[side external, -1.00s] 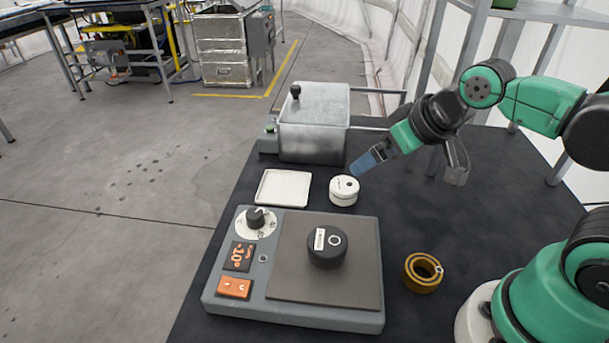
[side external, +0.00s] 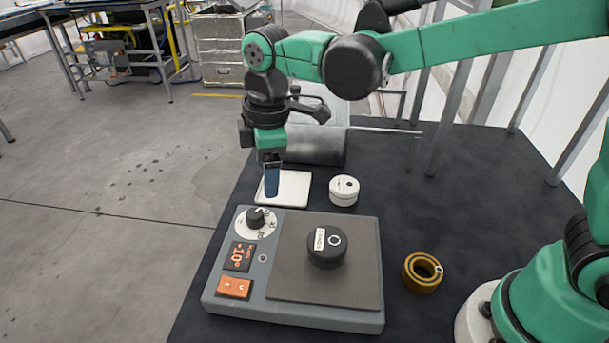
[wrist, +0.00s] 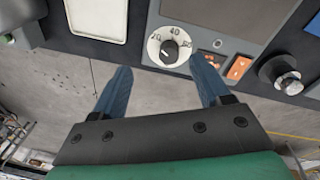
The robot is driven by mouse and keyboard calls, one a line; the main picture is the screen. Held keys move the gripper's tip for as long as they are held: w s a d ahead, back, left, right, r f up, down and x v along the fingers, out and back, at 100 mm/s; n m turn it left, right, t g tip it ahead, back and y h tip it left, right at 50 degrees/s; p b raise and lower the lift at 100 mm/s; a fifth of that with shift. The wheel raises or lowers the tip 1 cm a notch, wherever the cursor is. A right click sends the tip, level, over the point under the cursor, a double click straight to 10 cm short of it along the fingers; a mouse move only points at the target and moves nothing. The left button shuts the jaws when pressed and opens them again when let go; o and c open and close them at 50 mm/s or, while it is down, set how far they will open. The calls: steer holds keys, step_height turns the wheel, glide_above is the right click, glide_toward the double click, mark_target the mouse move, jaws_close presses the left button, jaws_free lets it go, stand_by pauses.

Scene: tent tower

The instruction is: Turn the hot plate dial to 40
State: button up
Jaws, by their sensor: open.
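The hot plate (side external: 320,314) is a grey box with a dark plate on the table. Its black dial (side external: 256,217) sits on a white numbered disc at the far left corner. The display below it reads about -10. In the wrist view the dial (wrist: 169,49) shows beyond and between the fingertips, with 40 printed on the disc. My gripper (side external: 271,185) points down behind the hot plate, above the white tray, apart from the dial. In the wrist view its two blue fingers (wrist: 162,75) are spread apart with nothing between them.
A black round weight (side external: 327,248) sits on the hot plate. A white tray (side external: 294,189), a white round container (side external: 344,191) and a yellow ring (side external: 422,273) lie on the dark table.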

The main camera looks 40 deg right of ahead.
mark_target(255, 213)
steer(key=shift+w+a+f+n+g, duration=0.15)
steer(key=shift+a+f+n, duration=0.3)
steer(key=shift+a, duration=0.15)
steer(key=shift+w+a+f+n+g, duration=0.15)
steer(key=shift+a+f+n, duration=0.3)
steer(key=shift+a, duration=0.1)
steer(key=shift+a+f, duration=0.15)
steer(key=shift+f, duration=0.1)
steer(key=shift+w+f, duration=0.1)
steer(key=shift+f, duration=2.55)
jaws_close()
